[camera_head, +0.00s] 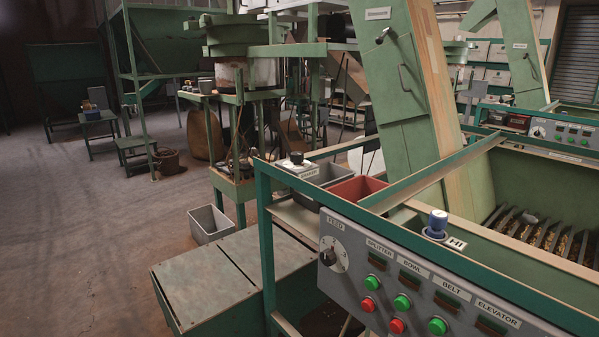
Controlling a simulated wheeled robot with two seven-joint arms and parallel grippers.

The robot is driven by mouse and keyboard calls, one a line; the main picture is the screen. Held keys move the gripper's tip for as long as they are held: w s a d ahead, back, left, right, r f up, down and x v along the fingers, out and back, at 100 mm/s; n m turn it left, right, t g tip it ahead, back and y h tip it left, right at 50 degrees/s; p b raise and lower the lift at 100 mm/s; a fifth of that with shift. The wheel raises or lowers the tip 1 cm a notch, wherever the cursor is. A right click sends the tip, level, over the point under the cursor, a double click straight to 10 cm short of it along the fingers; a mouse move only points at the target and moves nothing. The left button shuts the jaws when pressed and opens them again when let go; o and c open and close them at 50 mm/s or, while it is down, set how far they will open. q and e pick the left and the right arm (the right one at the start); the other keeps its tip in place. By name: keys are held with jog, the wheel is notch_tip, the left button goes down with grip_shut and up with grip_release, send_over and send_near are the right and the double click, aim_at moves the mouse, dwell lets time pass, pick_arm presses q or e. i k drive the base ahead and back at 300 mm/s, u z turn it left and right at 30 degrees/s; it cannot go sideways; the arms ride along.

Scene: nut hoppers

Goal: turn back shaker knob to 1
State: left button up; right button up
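A black knob (296,157) sits on top of a small grey box (285,166) behind the green frame, near the middle of the view. A small label (309,174) on the box's front seems to read SHAKER. The knob's pointer and scale are too small to read. Neither of my grippers shows in this view.
The panel holds several red and green buttons (402,303) under labels SPLITTER, BOWL, BELT and ELEVATOR. A blue-topped knob (437,222) stands behind the frame rail. A red bin (357,190) is beside the box. A low green platform (205,280) stands at left; open floor (80,220) lies beyond it.

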aim_at(297, 158)
jog(key=u, duration=0.55)
jog(key=i, duration=1.5)
jog(key=z, duration=0.35)
